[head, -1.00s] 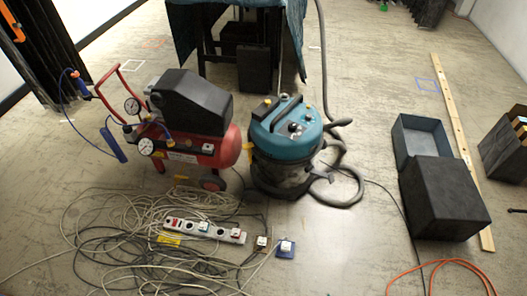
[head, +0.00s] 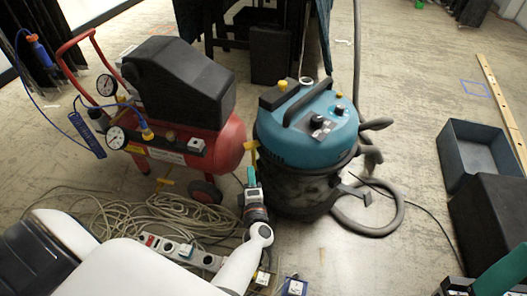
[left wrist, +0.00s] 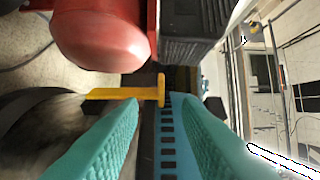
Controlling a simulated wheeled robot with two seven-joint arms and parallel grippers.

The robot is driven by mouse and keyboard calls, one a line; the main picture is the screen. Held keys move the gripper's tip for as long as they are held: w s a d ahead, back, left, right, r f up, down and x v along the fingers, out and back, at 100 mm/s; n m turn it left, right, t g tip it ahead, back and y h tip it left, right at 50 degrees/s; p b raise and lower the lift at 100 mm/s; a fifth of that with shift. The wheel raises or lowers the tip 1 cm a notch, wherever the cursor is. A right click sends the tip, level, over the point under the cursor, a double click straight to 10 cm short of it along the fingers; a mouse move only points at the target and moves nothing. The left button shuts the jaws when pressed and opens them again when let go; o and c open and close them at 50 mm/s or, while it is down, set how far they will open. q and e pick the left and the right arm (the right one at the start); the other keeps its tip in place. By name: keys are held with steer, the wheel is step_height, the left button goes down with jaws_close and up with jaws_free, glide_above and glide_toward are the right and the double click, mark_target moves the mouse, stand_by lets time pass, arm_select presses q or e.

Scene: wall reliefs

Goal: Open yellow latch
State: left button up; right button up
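The yellow latch (head: 250,146) is on the left side of the blue-topped vacuum (head: 308,128), facing the red compressor. In the left wrist view the yellow latch (left wrist: 118,94) is a bar with an upright crosspiece at its right end. My left gripper (head: 251,172) is just below the latch in the head view. In the left wrist view its teal fingers (left wrist: 155,108) are apart, with the latch just beyond the tips and nothing clearly held. A teal finger of my right gripper (head: 505,275) shows at the lower right edge; the rest is cut off.
The red compressor (head: 228,146) stands close to the left of the vacuum. A power strip (head: 203,259) and tangled cables (head: 180,213) lie below. The vacuum's hose (head: 385,229) curls on the floor at right, near a dark open box (head: 455,160).

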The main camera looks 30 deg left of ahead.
mark_target(248, 150)
arm_select(q)
steer(key=b+x, duration=0.3)
steer(key=x, duration=0.7)
steer(key=shift+w+a, duration=0.25)
steer(key=shift+w+a+r, duration=0.1)
steer(key=shift+w+a, duration=0.2)
steer(key=shift+w, duration=0.1)
jaws_close()
